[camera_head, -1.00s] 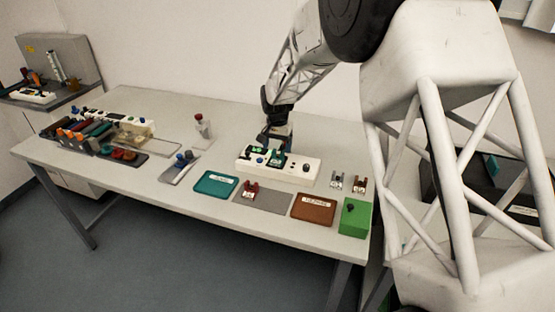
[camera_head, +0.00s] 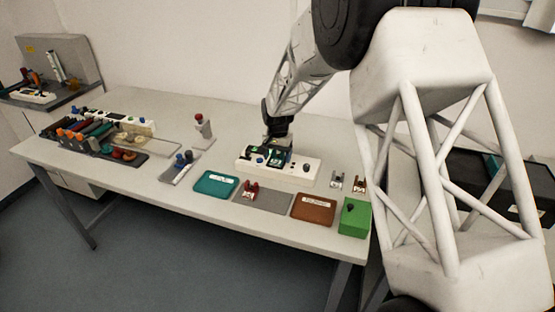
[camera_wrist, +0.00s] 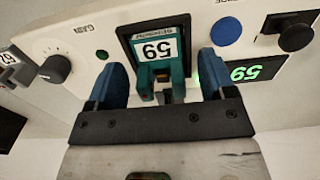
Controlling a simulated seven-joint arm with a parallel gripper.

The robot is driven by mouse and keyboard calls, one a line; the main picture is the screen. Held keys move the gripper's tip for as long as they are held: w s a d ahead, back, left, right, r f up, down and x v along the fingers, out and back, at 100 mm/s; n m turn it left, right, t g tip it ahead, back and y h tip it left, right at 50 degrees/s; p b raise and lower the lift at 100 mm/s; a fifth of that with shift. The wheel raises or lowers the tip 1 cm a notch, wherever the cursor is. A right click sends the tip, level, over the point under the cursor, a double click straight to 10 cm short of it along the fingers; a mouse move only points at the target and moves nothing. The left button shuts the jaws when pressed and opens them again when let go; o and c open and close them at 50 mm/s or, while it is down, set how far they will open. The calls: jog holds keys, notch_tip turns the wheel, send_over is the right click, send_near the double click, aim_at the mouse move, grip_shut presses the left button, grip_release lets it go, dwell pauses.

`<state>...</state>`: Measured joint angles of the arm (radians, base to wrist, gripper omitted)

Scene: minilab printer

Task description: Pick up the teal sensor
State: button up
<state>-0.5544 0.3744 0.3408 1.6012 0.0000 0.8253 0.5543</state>
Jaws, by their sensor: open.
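The teal sensor (camera_wrist: 176,70) sits in a dark slot of the white panel device (camera_wrist: 75,35); its white label reads 59. My gripper (camera_wrist: 163,76) is open, with one blue finger on each side of the sensor's teal body and a visible gap on both sides. In the head view my gripper (camera_head: 277,146) is down at the top of the white device (camera_head: 300,168). There the sensor is too small and too covered by the gripper to make out clearly.
The device has a black knob (camera_wrist: 55,68), a blue button (camera_wrist: 227,31) and a green display (camera_wrist: 243,70). In front lie a teal tray (camera_head: 207,187), a grey mat (camera_head: 268,201), a brown tray (camera_head: 313,213) and a green box (camera_head: 356,222). Small connectors (camera_head: 337,180) stand to the right.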

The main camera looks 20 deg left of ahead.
aim_at(277, 159)
jog(key=c, duration=1)
jog(key=shift+r, duration=0.7)
notch_tip(277, 159, up, 2)
jog(key=shift+r, duration=0.1)
jog(key=s+d+r, duration=0.1)
jog(key=s+d, duration=0.7)
jog(key=s, duration=0.5)
jog(key=shift+s+d+r, duration=0.15)
jog(key=shift+s+r, duration=0.05)
jog(key=shift+s, duration=0.15)
jog(key=shift+r, duration=0.1)
jog(key=shift+r, duration=0.9)
